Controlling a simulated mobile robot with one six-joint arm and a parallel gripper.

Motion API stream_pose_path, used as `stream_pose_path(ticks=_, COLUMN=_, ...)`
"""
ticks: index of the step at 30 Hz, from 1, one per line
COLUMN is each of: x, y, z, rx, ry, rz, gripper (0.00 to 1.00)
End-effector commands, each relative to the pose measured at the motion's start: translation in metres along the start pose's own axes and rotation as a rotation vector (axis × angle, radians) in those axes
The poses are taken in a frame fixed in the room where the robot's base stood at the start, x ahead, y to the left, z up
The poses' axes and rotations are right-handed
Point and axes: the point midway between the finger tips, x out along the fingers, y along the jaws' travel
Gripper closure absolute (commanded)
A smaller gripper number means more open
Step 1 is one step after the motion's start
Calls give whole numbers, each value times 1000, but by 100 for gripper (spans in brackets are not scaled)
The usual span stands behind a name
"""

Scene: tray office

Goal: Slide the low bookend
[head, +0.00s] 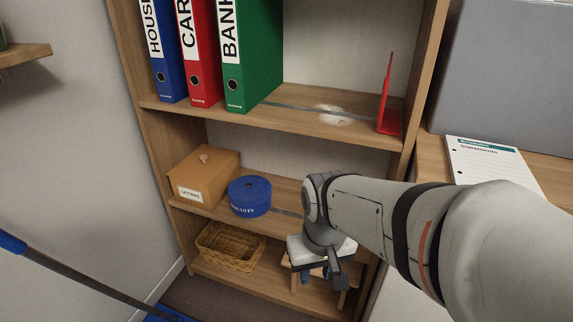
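A red bookend (387,105) stands upright at the right end of the upper visible shelf, close to the side wall. No bookend shows on the shelf below it, where my arm covers the right part. My gripper (320,278) hangs low in front of the right side of the bookcase, below the edge of that lower shelf. It is well below the red bookend and apart from it. Its fingers are small and partly hidden, so I cannot tell whether they are open or shut.
Blue, red and green binders (255,62) stand left on the upper shelf, with a pale dusty patch (333,114) right of them. Below are a cardboard box (203,175), a blue round tin (250,196) and a wicker basket (230,246). A small wooden stand (343,297) is behind my gripper.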

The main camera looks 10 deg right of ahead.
Motion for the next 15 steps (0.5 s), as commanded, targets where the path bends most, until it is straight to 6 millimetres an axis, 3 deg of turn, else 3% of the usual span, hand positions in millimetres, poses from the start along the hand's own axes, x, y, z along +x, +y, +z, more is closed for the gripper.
stream_pose_path(ticks=5, x=6, y=10, z=-17, rx=83, ry=13, rz=40, gripper=69)
stream_pose_path(ticks=15, x=52, y=88, z=-119, rx=580, ry=188, rz=200, gripper=69)
